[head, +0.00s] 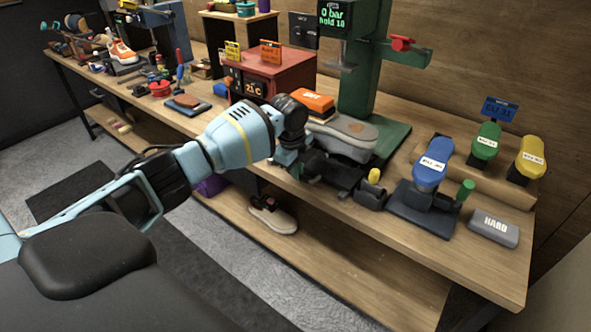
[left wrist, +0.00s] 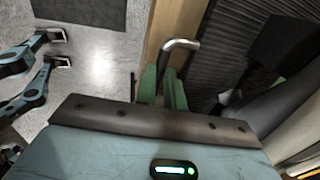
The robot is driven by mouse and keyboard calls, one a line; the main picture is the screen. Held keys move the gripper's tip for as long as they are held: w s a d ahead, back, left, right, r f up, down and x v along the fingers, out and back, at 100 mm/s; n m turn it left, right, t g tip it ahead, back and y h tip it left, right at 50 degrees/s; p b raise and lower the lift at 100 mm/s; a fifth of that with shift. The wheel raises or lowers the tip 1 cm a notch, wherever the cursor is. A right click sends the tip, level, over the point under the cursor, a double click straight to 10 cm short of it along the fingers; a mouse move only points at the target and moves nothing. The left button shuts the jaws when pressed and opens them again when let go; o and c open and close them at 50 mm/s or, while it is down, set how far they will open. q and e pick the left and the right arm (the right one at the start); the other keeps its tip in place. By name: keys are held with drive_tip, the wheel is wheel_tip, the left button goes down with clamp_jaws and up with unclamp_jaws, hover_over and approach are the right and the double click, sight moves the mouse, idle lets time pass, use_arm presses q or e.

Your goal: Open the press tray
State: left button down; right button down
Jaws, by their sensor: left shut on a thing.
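The green press (head: 362,75) stands near the back of the bench, with a lit display on its head. At its foot lies a dark tray (head: 343,175) with a grey shoe-shaped piece (head: 348,133) over it. My left gripper (head: 308,166) is at the tray's front left, and my own wrist partly covers it. In the left wrist view my green fingers (left wrist: 165,88) are closed around a bent metal handle (left wrist: 181,44), beside a dark ribbed surface (left wrist: 226,45). The exact grip on the handle is partly hidden. My right gripper is not in view.
A red box (head: 270,75) with a display and an orange block (head: 313,101) stand left of the press. To its right are a blue form on a stand (head: 432,165), a grey block marked HARD (head: 493,228), and green and yellow forms. A shoe (head: 273,215) lies on the lower shelf.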

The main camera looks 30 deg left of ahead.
use_arm(q)
drive_tip(key=shift+s, duration=0.2)
idle(0.3)
drive_tip(key=c, duration=1.5)
unclamp_jaws()
drive_tip(key=r, duration=0.2)
drive_tip(key=s+r, duration=0.1)
drive_tip(key=r, duration=0.4)
drive_tip(key=shift+s+r+p, duration=0.2)
drive_tip(key=shift+r+p, duration=0.15)
drive_tip(key=shift+p, duration=0.05)
